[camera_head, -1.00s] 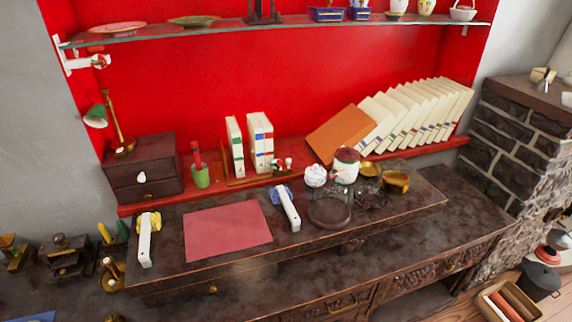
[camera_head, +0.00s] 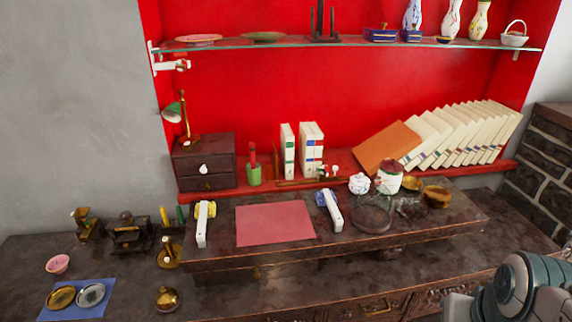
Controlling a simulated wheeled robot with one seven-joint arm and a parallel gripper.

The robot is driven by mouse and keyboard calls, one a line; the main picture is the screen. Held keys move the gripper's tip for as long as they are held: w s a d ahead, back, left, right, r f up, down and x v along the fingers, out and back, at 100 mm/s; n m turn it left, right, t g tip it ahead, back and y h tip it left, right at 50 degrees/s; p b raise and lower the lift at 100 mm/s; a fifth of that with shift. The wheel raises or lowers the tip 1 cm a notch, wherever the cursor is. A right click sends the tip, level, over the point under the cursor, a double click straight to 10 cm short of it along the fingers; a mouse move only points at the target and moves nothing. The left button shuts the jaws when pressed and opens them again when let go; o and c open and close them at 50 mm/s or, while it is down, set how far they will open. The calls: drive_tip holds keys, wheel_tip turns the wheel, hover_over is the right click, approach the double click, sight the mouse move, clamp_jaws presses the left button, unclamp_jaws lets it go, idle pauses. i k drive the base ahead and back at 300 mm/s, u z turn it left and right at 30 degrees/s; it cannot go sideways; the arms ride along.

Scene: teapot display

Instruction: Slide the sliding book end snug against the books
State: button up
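Several white books (camera_head: 311,148) stand upright on the red ledge, with one separate white book (camera_head: 288,152) to their left across a small gap. They stand on a low wooden book rack (camera_head: 290,183). A thin brown upright piece (camera_head: 276,162), which looks like a book end of this rack, stands left of the single book, apart from it by a narrow gap. I cannot tell which end slides. The rack's right end is partly hidden by a small figurine. Part of my arm shows at the lower right, far from the rack; my gripper's fingertips are not visible.
Left of the rack are a green cup (camera_head: 254,175) with a red item and a dark drawer box (camera_head: 204,162). White jars (camera_head: 389,178) and leaning books (camera_head: 465,133) are at right. A red mat (camera_head: 275,223) lies in front. A glass shelf (camera_head: 350,45) hangs above.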

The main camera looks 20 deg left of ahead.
sight(322, 177)
drive_tip(key=u, duration=0.65)
drive_tip(key=i, duration=1)
